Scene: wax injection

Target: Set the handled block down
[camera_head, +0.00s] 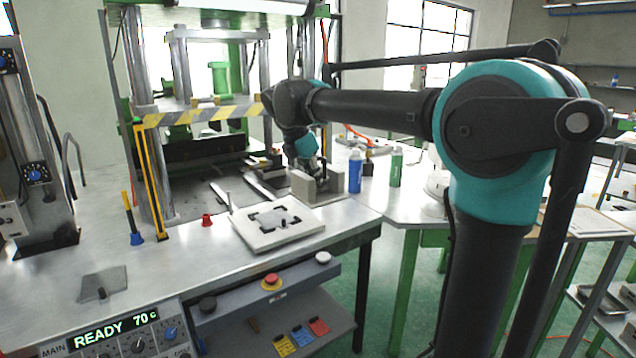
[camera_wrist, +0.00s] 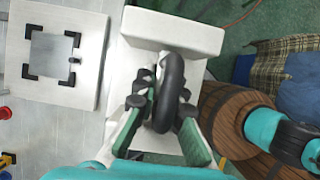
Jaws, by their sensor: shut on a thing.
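My gripper (camera_wrist: 160,112) is shut on the black rounded handle (camera_wrist: 172,72) of the handled block, between green-padded fingers. The block's body is mostly hidden under the handle and fingers, so I cannot tell whether it touches anything below. In the head view my gripper (camera_head: 319,166) is down at a light grey stand (camera_head: 303,188) with two upright walls, near the table's right edge. In the wrist view one wall (camera_wrist: 172,30) of the stand is beyond the handle. The handle sits over the stand's middle.
A white plate (camera_head: 250,238) with black corner brackets lies left of the stand. A blue bottle (camera_head: 355,172) and a green bottle (camera_head: 396,168) stand to the right. A press with a striped bar (camera_head: 215,114) rises behind. A wooden barrel (camera_wrist: 240,125) shows in the wrist view.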

